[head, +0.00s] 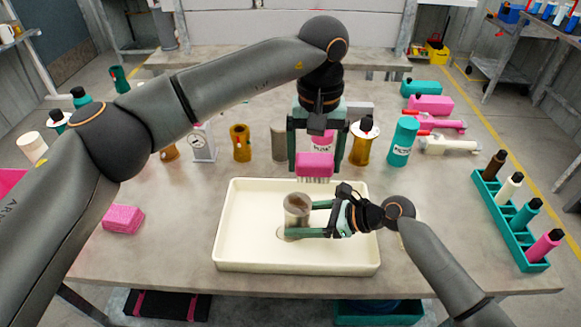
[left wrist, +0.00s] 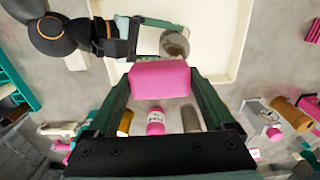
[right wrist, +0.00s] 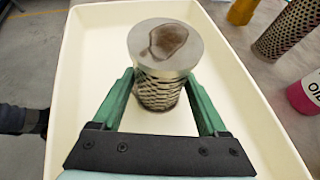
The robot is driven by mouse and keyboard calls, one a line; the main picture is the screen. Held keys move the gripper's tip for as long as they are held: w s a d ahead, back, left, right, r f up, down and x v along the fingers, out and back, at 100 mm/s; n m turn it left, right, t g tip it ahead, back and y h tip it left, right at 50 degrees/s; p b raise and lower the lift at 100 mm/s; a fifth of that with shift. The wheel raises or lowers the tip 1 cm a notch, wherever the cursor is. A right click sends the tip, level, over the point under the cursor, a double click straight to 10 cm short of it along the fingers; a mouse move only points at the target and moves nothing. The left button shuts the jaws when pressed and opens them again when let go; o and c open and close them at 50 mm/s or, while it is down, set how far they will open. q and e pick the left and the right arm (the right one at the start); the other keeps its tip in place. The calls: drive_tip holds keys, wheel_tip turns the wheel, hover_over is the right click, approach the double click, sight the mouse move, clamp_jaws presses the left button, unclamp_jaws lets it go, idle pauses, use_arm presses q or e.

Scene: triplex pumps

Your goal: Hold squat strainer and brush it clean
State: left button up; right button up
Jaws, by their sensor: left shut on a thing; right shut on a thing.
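The squat strainer (head: 297,208) is a short metal mesh cylinder with a brown, dirty patch on its top face; it also shows in the right wrist view (right wrist: 160,60). My right gripper (head: 292,220) is shut around its sides and holds it upright in the cream tray (head: 232,250). Whether its base touches the tray floor is hard to tell. My left gripper (head: 315,165) is shut on the pink brush (head: 315,163), bristles down, above the tray's far edge. The brush's pink back shows in the left wrist view (left wrist: 160,78). The brush is apart from the strainer, behind and above it.
Behind the tray stand a gauge (head: 202,143), a brown cylinder (head: 240,143), an amber bottle (head: 363,141) and a teal bottle (head: 403,141). A pink sponge-like block (head: 123,219) lies left. A teal rack of bottles (head: 508,222) stands right. The tray's left part is clear.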

sight(315, 181)
use_arm(q)
drive_tip(key=shift+d+f, duration=0.1)
drive_tip(key=shift+f, duration=3.3)
drive_tip(key=shift+a+f, duration=0.45)
drive_tip(key=shift+f, duration=0.2)
drive_tip(key=shift+c, duration=0.6)
drive_tip(key=shift+a, duration=2.7)
drive_tip(key=shift+d, duration=3.1)
drive_tip(key=a, duration=0.6)
drive_tip(key=shift+s+d, duration=0.1)
drive_tip(key=shift+d, duration=2.95)
wheel_tip(315, 181, up, 2)
drive_tip(key=shift+r, duration=3.1)
